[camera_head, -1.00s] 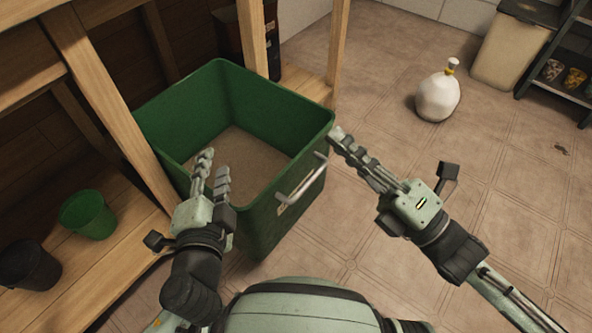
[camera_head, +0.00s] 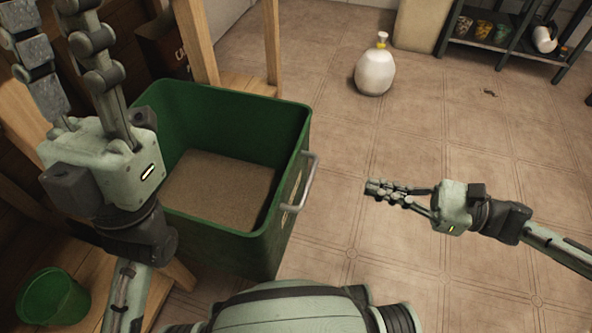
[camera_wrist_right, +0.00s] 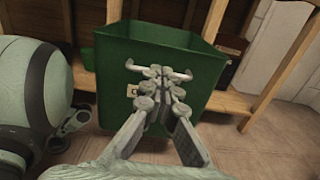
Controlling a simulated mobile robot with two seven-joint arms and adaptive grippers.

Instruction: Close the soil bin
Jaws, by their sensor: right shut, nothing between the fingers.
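The soil bin (camera_head: 297,128) is a green open-topped box with brown soil (camera_head: 220,185) inside. In the head view it stands pulled out from the wooden bench frame. A pale metal bar handle (camera_head: 309,182) is on its right-hand face; the handle also shows in the right wrist view (camera_wrist_right: 184,75). My right gripper (camera_head: 368,188) is shut and empty, to the right of the handle and apart from it. In the right wrist view its fingertips (camera_wrist_right: 157,73) overlap the handle's middle. My left gripper (camera_head: 42,12) is open and empty, raised at the upper left, hiding part of the bin's left side.
Wooden posts (camera_head: 195,40) and a shelf (camera_head: 245,82) stand behind the bin. A small green pot (camera_head: 52,297) sits at the lower left. A white bottle (camera_head: 375,72) stands on the tiled floor. A dark rack (camera_head: 508,42) is farther back. Floor right of the bin is clear.

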